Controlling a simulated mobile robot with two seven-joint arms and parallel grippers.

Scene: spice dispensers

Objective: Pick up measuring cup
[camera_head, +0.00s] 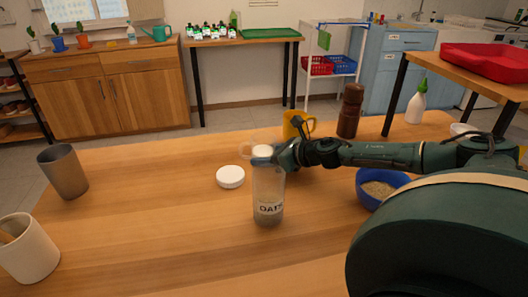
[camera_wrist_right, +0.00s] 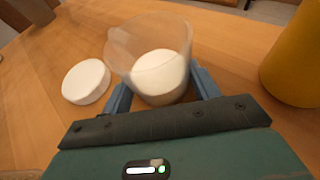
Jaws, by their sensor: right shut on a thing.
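A clear jar (camera_head: 268,195) with an "OATS" label stands upright on the wooden table, with grey-beige contents low inside. My right gripper (camera_head: 263,160) is at its top. A small pale measuring cup (camera_head: 262,151) shows at the gripper, over the jar's mouth. My left gripper is not in view.
A white lid (camera_head: 230,177) lies left of the jar. A yellow mug (camera_head: 295,124) and a brown grinder (camera_head: 350,111) stand behind. A blue bowl (camera_head: 368,195) of grains is right, partly hidden by my arm. A grey cup (camera_head: 63,172) and white pot (camera_head: 29,252) stand left.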

